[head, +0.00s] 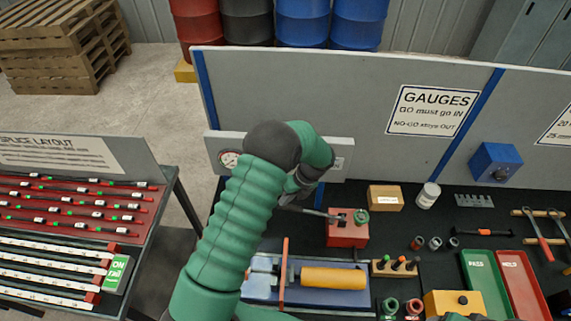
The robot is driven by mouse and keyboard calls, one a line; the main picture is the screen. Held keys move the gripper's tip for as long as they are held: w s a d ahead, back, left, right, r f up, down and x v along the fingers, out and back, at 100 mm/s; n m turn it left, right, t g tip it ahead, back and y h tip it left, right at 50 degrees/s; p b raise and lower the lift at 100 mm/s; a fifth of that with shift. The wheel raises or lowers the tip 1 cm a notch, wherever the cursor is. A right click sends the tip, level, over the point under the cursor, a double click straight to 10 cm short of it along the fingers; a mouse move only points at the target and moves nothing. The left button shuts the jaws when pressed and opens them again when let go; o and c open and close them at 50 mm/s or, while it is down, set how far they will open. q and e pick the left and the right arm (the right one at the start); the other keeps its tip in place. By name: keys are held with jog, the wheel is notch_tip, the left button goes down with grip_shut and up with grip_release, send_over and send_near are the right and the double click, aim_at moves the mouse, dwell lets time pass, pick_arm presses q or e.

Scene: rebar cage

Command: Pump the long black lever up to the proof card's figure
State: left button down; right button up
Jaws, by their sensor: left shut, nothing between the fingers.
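My left arm comes up from the bottom and bends over the bench. My left gripper (292,203) is shut and empty, partly hidden behind my own wrist. A dark thin bar (318,213) reaches from the red block (346,237) leftwards to near the gripper; it may be the long black lever, but I cannot tell whether they touch. A round dial gauge (230,159) sits on the grey panel at the left, its needle too small to read. My right gripper is not in view.
A blue-based unit with a yellow cylinder (335,279) and an upright orange bar (284,268) stands in front. A cardboard box (385,197) and white pot (428,195) stand right of the red block. Green (486,283) and red (522,283) trays lie farther right.

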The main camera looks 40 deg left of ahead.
aim_at(283, 208)
pick_arm(q)
jog(key=shift+s+a+f, duration=0.1)
jog(key=shift+a+f, duration=0.05)
jog(key=shift+f, duration=0.5)
jog(key=shift+a+f+b, duration=0.1)
jog(key=shift+f+b, duration=0.45)
jog(key=shift+f, duration=0.15)
jog(key=shift+s+a+f+b, duration=0.1)
jog(key=shift+f+b, duration=0.25)
jog(key=shift+f, duration=0.35)
jog(key=shift+f+b, duration=0.35)
jog(key=shift+f, duration=0.35)
